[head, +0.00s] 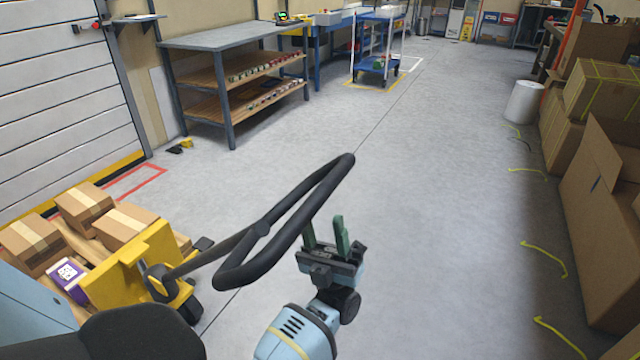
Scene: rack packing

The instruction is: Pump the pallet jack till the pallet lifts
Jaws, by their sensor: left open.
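The yellow pallet jack (118,277) stands at the lower left in the head view. Its black tiller tilts out to the right and ends in a black loop handle (332,178). The wooden pallet (84,243) with boxes is behind the jack's body. Whether the pallet is off the floor cannot be told. My left gripper (326,228) is open, its two green fingers pointing up, close beside the loop's right-hand bar. The left finger partly overlaps the bar in the picture; whether they touch is unclear. My right gripper does not show.
Brown cartons (84,203) and a purple-labelled box (68,276) lie on the pallet. A grey workbench (232,38) and a blue cart (378,64) stand farther back. Large cartons (598,220) line the right side, near a white bin (523,102). The middle floor is clear.

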